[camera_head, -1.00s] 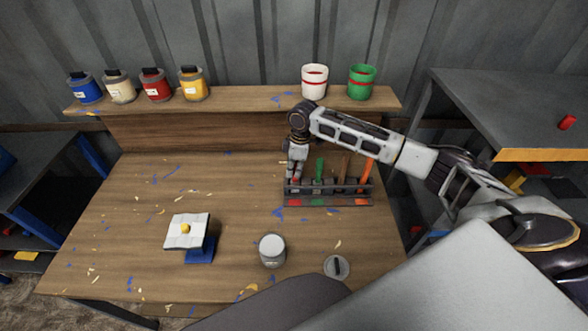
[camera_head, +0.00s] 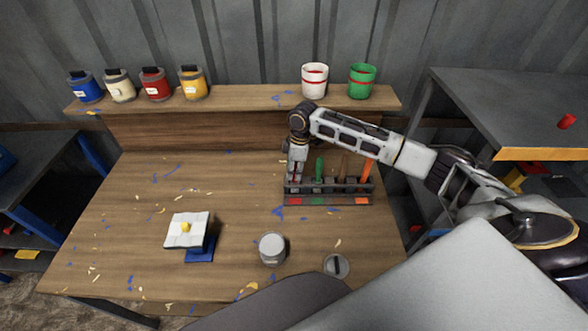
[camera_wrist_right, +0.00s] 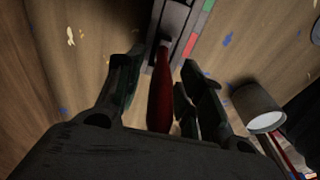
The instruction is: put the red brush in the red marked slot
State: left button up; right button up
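The brush rack (camera_head: 328,201) stands on the table, with red, green and orange marks along its front. The red mark (camera_head: 294,201) is at its left end. My right gripper (camera_head: 295,178) points down over that end. In the right wrist view, the red brush (camera_wrist_right: 160,95) runs between the fingers of my right gripper (camera_wrist_right: 160,88), with gaps visible beside its handle, so the gripper looks open around it. The brush's far end reaches the rack next to the red mark (camera_wrist_right: 190,45); how deep it sits is hidden. My left gripper is not in view.
Green (camera_head: 319,170), brown (camera_head: 344,168) and orange (camera_head: 367,172) handles stand in the rack just right of my gripper. A grey can (camera_head: 272,248) and a round lid (camera_head: 337,266) are nearer. Paint pots line the back shelf (camera_head: 240,97).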

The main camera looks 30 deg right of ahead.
jog(key=r, duration=0.4)
jog(key=d+r, duration=0.1)
jog(key=r, duration=0.3)
jog(key=r+b, duration=0.1)
jog(key=r, duration=0.3)
jog(key=shift+s+d, duration=0.15)
jog(key=shift+s, duration=0.15)
jog(key=shift+s, duration=0.15)
dwell(0.5)
